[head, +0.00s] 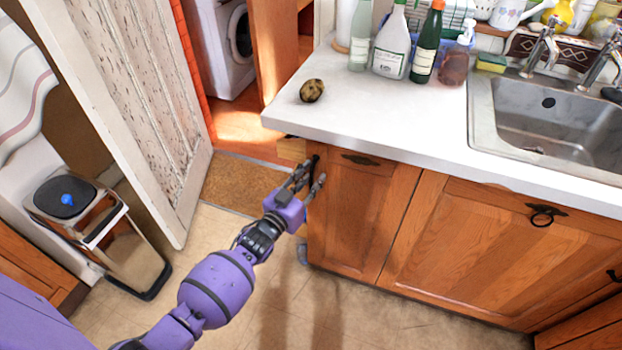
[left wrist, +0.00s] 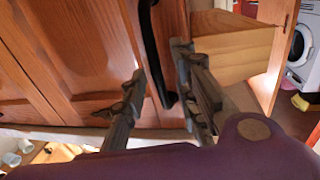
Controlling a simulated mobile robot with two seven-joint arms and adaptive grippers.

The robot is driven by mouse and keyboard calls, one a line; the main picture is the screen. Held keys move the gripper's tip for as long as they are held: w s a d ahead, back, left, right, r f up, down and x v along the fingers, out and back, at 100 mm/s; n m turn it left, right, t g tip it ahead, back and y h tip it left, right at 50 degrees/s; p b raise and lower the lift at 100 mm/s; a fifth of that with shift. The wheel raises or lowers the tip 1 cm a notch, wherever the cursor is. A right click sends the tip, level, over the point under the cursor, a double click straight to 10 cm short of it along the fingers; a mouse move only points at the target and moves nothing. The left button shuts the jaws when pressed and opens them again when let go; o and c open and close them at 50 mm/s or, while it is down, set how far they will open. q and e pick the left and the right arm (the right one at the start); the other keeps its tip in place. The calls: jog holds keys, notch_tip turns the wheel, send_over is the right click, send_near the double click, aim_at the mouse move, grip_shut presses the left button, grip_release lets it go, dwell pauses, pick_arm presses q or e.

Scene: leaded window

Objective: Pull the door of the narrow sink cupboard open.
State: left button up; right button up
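The narrow sink cupboard door (head: 348,215) is brown wood, at the left end of the counter. It looks shut, flush with the front beside it. Its black bar handle (left wrist: 151,45) runs upright on the door in the left wrist view. My left gripper (head: 306,183) is at the door's left edge. In the left wrist view my left gripper (left wrist: 160,85) has its fingers apart, one on each side of the handle, with gaps still visible. The fingers partly hide the handle in the head view. My right gripper is not in view.
A wider cupboard front (head: 480,250) with a ring pull adjoins on the right. The white worktop (head: 400,125) overhangs above. A pale wooden block (left wrist: 235,50) juts out beside the handle. Tiled floor before the door is clear.

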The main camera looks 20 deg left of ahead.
pick_arm(q)
grip_shut()
dwell(0.3)
jog(key=shift+s, duration=0.1)
